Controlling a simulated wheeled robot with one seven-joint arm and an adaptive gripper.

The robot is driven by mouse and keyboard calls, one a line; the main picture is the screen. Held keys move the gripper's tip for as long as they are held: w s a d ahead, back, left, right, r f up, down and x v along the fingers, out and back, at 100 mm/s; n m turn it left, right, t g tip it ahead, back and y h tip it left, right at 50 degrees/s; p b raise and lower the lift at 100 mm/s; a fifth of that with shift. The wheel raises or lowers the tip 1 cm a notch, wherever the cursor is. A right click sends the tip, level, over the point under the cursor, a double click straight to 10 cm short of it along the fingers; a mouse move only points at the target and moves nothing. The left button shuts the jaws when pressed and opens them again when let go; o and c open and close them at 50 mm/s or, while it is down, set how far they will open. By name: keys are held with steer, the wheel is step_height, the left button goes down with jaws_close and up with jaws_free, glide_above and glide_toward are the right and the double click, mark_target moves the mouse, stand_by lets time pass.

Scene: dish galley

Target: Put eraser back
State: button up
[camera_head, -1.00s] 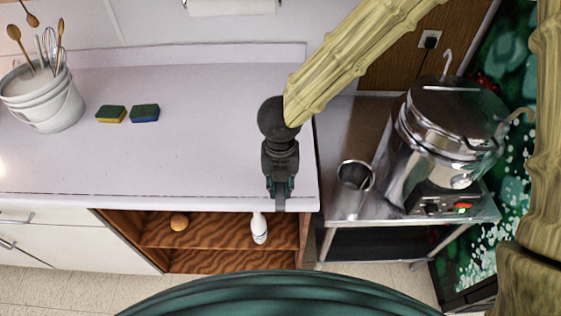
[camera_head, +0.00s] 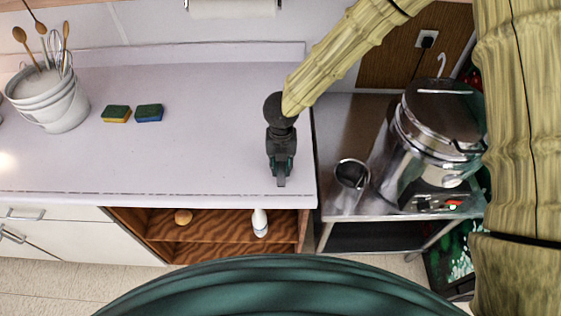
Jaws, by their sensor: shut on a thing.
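My gripper (camera_head: 281,168) points down over the right end of the white counter (camera_head: 200,165), back from its front edge. It is shut on a small grey thing (camera_head: 281,182) that shows below the fingertips. The thing is mostly hidden by the fingers, and I cannot tell for sure whether it is the eraser. I cannot tell whether it touches the counter. No other thing in view is clearly an eraser.
Two sponges, one green and yellow (camera_head: 116,114) and one blue (camera_head: 149,113), lie left on the counter near a white utensil bucket (camera_head: 48,98). A steel urn (camera_head: 425,140) and cup (camera_head: 352,175) stand right.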

mark_target(281, 167)
steer(key=shift+f, duration=0.1)
steer(key=shift+f, duration=0.1)
steer(key=o, duration=0.9)
step_height(281, 167, up, 12)
steer(key=b, duration=0.3)
stand_by(0.4)
